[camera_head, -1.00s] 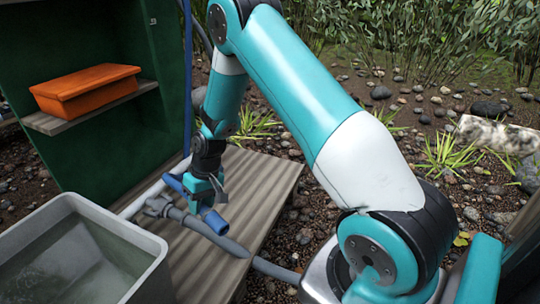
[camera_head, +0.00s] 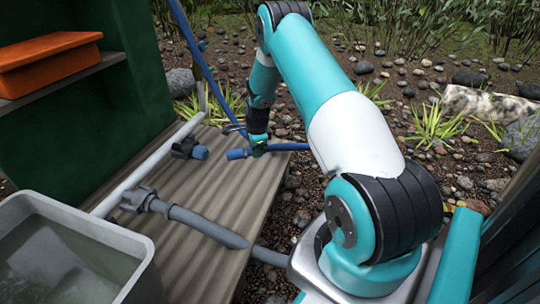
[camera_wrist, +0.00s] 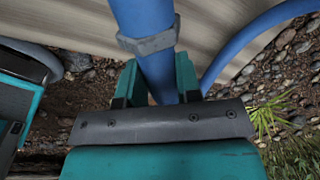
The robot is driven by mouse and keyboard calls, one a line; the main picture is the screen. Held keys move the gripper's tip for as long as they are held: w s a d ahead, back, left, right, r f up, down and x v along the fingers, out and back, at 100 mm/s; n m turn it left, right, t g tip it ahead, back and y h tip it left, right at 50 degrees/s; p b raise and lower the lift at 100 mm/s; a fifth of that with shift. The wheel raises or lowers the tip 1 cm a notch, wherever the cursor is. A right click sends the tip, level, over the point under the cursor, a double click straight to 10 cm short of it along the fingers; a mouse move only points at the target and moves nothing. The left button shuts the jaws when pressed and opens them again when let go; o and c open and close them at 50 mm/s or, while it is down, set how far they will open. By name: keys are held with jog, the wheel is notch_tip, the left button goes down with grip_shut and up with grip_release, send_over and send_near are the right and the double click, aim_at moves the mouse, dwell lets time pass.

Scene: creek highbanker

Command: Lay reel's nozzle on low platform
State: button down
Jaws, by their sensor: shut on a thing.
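My gripper (camera_head: 258,149) is over the far right part of the low platform (camera_head: 215,195), a ribbed grey-brown wooden deck. It is shut on the reel's blue nozzle (camera_head: 238,154), which lies sideways across the jaws, close above the deck or touching it; I cannot tell which. In the wrist view, the nozzle (camera_wrist: 140,15) is a thick blue tube with a grey collar, running between the two teal fingers (camera_wrist: 158,82). A blue hose (camera_head: 195,50) hangs down behind my gripper, and it also shows in the wrist view (camera_wrist: 240,48).
A grey pipe with a valve fitting (camera_head: 140,198) lies across the platform's near side. A blue-ended fitting (camera_head: 198,152) sits left of the nozzle. A grey water tub (camera_head: 140,262) stands front left, beside a green cabinet with an orange box (camera_head: 50,50). The mid-platform is clear.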

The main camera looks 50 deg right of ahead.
aim_at(270, 169)
jog(key=d+f+m+b, duration=0.1)
jog(key=d+f+b, duration=0.1)
jog(key=f, duration=0.1)
jog(key=s+d+f+m+b, duration=0.1)
jog(key=d+f+m+b, duration=0.1)
jog(key=f, duration=0.1)
jog(key=d+f+m+b, duration=0.2)
jog(key=f+b, duration=0.1)
jog(key=shift+s+f+g, duration=0.15)
jog(key=shift+s+g, duration=0.15)
dwell(0.3)
jog(key=c, duration=0.7)
grip_release()
jog(key=shift+c, duration=0.2)
jog(key=shift+a, duration=0.1)
notch_tip(270, 169, up, 17)
jog(key=s+a+p, duration=0.1)
jog(key=p, duration=0.7)
jog(key=shift+s+a+r+p, duration=0.2)
jog(key=shift+s+p, duration=0.1)
jog(key=shift+p, duration=0.05)
